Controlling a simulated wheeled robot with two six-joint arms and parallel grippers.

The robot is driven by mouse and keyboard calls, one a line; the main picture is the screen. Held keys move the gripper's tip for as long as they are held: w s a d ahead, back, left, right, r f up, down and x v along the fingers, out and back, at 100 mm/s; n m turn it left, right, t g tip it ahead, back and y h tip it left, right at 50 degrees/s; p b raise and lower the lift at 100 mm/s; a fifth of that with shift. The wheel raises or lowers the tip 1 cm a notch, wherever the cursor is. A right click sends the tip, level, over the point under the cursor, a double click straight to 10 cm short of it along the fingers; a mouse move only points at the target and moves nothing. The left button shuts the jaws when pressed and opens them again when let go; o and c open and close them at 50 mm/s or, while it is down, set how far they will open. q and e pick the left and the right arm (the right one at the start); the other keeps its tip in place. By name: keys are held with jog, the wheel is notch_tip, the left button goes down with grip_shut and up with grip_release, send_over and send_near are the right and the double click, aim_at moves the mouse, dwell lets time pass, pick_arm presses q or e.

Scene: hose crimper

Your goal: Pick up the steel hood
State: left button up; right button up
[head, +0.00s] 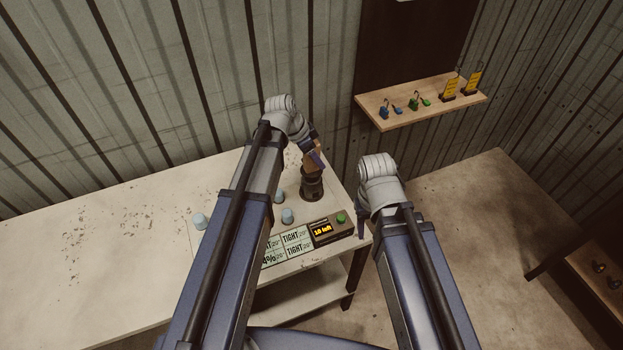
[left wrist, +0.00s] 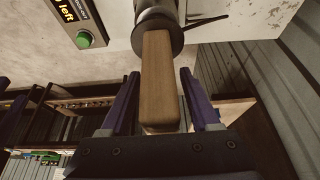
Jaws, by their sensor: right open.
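The steel hood (head: 312,186) is a dark round metal piece with a wooden handle (head: 313,161) on top, standing at the right part of the white table. In the left wrist view the handle (left wrist: 160,75) runs between the fingers of my left gripper (left wrist: 160,105), with the hood's rounded metal body (left wrist: 157,18) beyond it. A gap shows on each side of the handle, so the left gripper is open around it. In the head view the left gripper (head: 313,150) is just above the hood. My right gripper (head: 361,222) is open and empty, off the table's right edge.
Several pale blue cylinders (head: 288,215) stand left of the hood. A control box (head: 333,229) with a lit display and green button, and printed cards (head: 290,244), lie in front. A wall shelf (head: 420,103) holds small items. The table's left side is clear.

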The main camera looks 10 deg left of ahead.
pick_arm(q)
grip_shut()
dwell(1.1)
